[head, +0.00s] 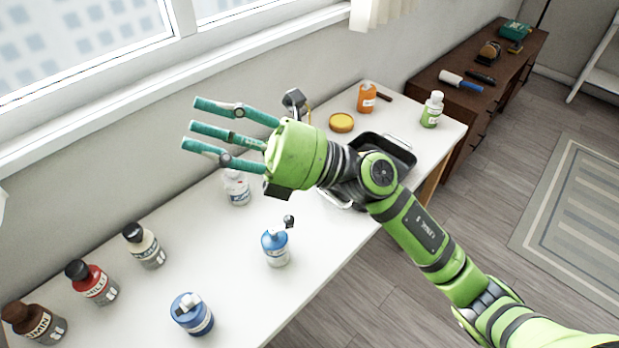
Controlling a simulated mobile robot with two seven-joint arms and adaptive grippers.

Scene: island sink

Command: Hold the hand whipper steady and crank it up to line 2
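My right gripper (192,125) is in the air above the white table, reaching in from the right. Its teal fingers are spread straight toward the left, with nothing between them. I cannot make out a hand whipper for certain. A grey metal piece (294,98) shows just behind my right gripper, partly hidden by it. No line marking can be read. My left gripper is not in this view.
The white table (330,240) holds several spice bottles at left, blue-capped containers (276,247), a yellow round tin (341,122), an orange bottle (367,97), a green bottle (432,109) and a black pan (393,147). The window wall borders the table's far side.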

